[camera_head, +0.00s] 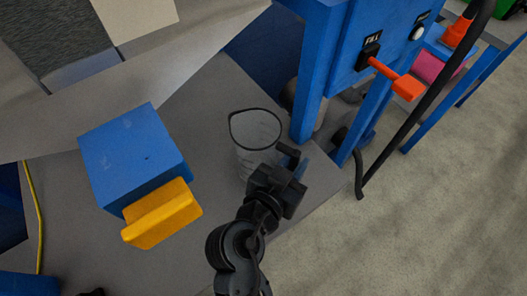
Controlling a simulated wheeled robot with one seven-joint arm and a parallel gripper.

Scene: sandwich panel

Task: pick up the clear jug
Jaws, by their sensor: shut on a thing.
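The clear jug (253,133) has a dark rim and stands upright at the middle of the picture, over the grey surface. My gripper (284,160) is at its right side, with the jaws shut on it. The jug's lower right part is hidden behind my gripper. I cannot tell whether its base touches the surface.
A blue block (132,148) and a yellow block (162,213) are to the left on the grey surface (205,125). A blue frame (322,75) with an orange-handled lever (395,79) rises at the right. A black hose (420,105) hangs beside it.

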